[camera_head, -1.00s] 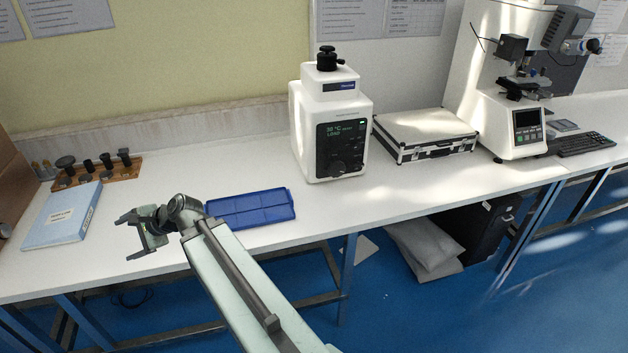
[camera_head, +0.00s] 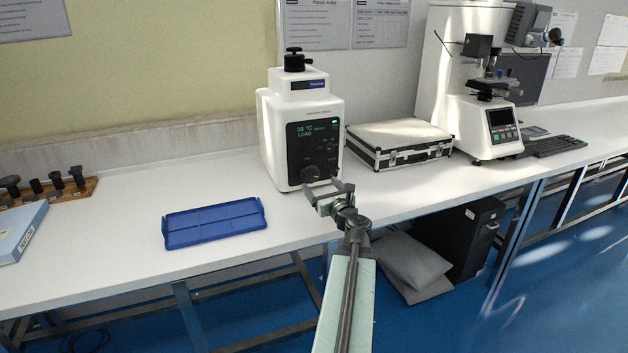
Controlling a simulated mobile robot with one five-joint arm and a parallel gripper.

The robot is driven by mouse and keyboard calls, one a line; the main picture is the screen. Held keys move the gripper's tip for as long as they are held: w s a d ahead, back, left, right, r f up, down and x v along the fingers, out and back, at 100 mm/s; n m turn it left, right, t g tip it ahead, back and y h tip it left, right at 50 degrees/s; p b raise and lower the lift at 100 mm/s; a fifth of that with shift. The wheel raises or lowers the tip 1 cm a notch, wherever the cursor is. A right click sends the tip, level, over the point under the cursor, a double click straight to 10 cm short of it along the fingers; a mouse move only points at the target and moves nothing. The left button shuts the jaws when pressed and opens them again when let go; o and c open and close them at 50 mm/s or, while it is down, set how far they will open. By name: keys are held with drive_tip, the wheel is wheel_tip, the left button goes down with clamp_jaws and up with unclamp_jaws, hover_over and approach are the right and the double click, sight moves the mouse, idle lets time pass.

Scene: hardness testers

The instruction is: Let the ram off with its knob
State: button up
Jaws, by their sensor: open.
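The white press (camera_head: 279,135) stands at the back middle of the bench, with a black knob (camera_head: 294,60) on its top. Its dark front panel (camera_head: 314,149) has a lit green display that seems to read 38 °C and LOAD. A round dark knob (camera_head: 311,174) sits low on that panel. My gripper (camera_head: 328,187) is open and empty, in front of the press's lower right front, its jaws pointing toward the press. The jaws appear close below the lower knob; whether they touch the press I cannot tell. The ram itself is not distinguishable.
A blue tray (camera_head: 214,224) lies on the bench left of my gripper. A white-and-black case (camera_head: 400,143) and a microscope-like tester (camera_head: 470,95) stand to the right. A wooden rack of dark-topped tools (camera_head: 50,192) and a blue binder (camera_head: 20,228) are at the far left.

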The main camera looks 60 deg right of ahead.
sight(312, 175)
drive_tip(key=x, duration=0.7)
drive_tip(key=shift+w+d, duration=0.1)
drive_tip(key=shift+w, duration=0.05)
drive_tip(key=c, duration=1.4)
drive_tip(key=shift+o, duration=0.2)
